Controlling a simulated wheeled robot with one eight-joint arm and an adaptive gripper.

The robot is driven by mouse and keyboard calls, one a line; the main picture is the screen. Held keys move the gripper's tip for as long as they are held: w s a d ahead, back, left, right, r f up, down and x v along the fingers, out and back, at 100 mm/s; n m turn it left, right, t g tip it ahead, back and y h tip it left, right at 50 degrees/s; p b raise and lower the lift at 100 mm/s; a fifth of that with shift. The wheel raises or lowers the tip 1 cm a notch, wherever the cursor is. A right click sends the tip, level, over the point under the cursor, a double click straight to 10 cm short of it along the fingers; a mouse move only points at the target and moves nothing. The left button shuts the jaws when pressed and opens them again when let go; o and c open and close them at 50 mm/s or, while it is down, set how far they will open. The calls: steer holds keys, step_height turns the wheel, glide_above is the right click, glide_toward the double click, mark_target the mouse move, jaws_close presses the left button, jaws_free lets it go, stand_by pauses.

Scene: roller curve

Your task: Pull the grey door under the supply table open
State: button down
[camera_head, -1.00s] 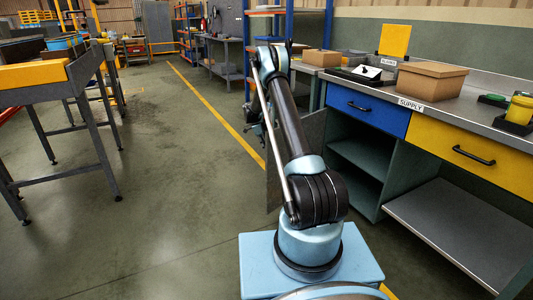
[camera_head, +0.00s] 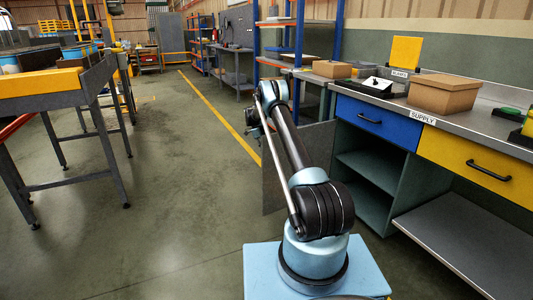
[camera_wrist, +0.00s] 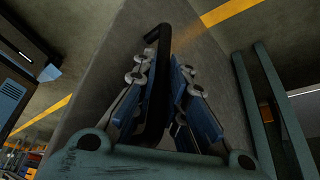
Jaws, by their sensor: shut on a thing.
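The supply table (camera_head: 480,119) stands at the right, with a "SUPPLY" label on its edge. The grey door (camera_head: 300,165) under it stands swung out from the cabinet, partly hidden behind my arm. The open shelf compartment (camera_head: 370,170) shows beside it. In the wrist view, the grey door face (camera_wrist: 110,50) fills the middle and carries a black bar handle (camera_wrist: 157,85). My gripper (camera_wrist: 163,66) has its fingers on both sides of the handle and is shut on it. In the head view the gripper is mostly hidden beyond the arm.
A blue drawer (camera_head: 371,121) and a yellow drawer (camera_head: 480,166) sit under the tabletop. A cardboard box (camera_head: 444,94) stands on it. A low grey shelf (camera_head: 470,250) is at right. A roller conveyor (camera_head: 60,100) stands at left. The floor (camera_head: 170,190) between is clear.

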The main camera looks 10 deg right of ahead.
steer(key=shift+d, duration=0.5)
steer(key=c, duration=1.9)
jaws_free()
steer(key=shift+a, duration=0.3)
steer(key=v, duration=1.1)
steer(key=shift+w+r, duration=0.15)
steer(key=shift+r, duration=0.2)
steer(key=shift+a, duration=0.1)
